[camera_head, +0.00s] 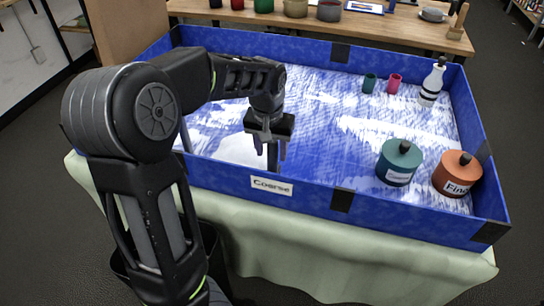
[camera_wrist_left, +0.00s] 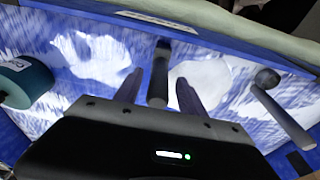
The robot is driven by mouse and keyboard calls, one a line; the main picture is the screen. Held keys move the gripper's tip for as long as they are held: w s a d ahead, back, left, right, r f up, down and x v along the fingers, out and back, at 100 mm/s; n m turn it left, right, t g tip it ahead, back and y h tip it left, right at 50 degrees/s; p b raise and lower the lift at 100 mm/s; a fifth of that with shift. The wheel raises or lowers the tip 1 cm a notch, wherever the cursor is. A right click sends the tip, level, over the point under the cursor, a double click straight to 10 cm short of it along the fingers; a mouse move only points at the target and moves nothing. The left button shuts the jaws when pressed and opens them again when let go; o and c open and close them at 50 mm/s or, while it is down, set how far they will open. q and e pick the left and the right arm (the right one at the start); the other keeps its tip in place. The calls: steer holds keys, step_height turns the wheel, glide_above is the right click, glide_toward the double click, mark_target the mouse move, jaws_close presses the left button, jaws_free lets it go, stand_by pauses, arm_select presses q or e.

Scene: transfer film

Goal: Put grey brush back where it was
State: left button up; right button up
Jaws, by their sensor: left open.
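My left gripper (camera_head: 270,150) is open, pointing down inside the blue tray (camera_head: 310,196) near its front wall, above the "Coarse" label (camera_head: 271,186). In the left wrist view, a dark grey handle (camera_wrist_left: 159,78), likely the grey brush, stands between the spread fingers (camera_wrist_left: 160,90), with a gap on each side. A grey handle also shows between the fingers in the head view (camera_head: 272,156). Its lower end and bristles cannot be made out. A second dark tool with a rounded head (camera_wrist_left: 267,79) shows at the right of the left wrist view. My right gripper is not in view.
A teal lidded pot (camera_head: 398,164) and an orange "Fine" pot (camera_head: 457,175) stand at the tray's right. White powder covers parts of the blue floor.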

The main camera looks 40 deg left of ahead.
arm_select(q)
steer(key=r, duration=0.5)
steer(key=s+r, duration=0.1)
steer(key=r, duration=0.1)
steer(key=shift+s+d+r, duration=0.1)
steer(key=shift+d+r, duration=0.15)
steer(key=shift+r, duration=0.05)
